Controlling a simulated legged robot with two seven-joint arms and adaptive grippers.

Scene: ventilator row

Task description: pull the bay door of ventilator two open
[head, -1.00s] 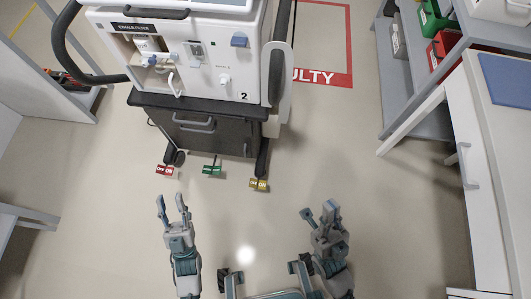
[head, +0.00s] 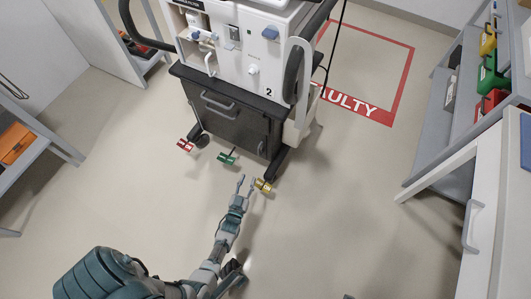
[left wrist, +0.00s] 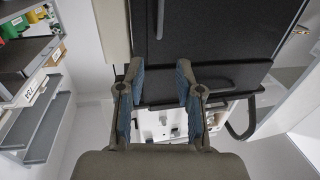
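Ventilator two (head: 250,50) is a white unit marked "2" on a dark wheeled cart. The cart's dark front (head: 225,122) carries a grey horizontal handle (head: 217,104) at the upper left and a small vertical handle (head: 262,147) lower right. The dark front looks closed. My left gripper (head: 245,184) is open and empty, low in front of the cart near the yellow pedal. In the left wrist view its two fingers (left wrist: 158,72) are apart, with the dark front (left wrist: 210,25) and a handle (left wrist: 160,18) beyond them.
Red (head: 185,145), green (head: 227,159) and yellow (head: 263,185) pedals lie at the cart's foot. A red floor outline (head: 392,85) is behind right. Shelves (head: 430,160) and a white cabinet (head: 490,210) stand right; a shelf (head: 20,165) stands left. The floor before the cart is clear.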

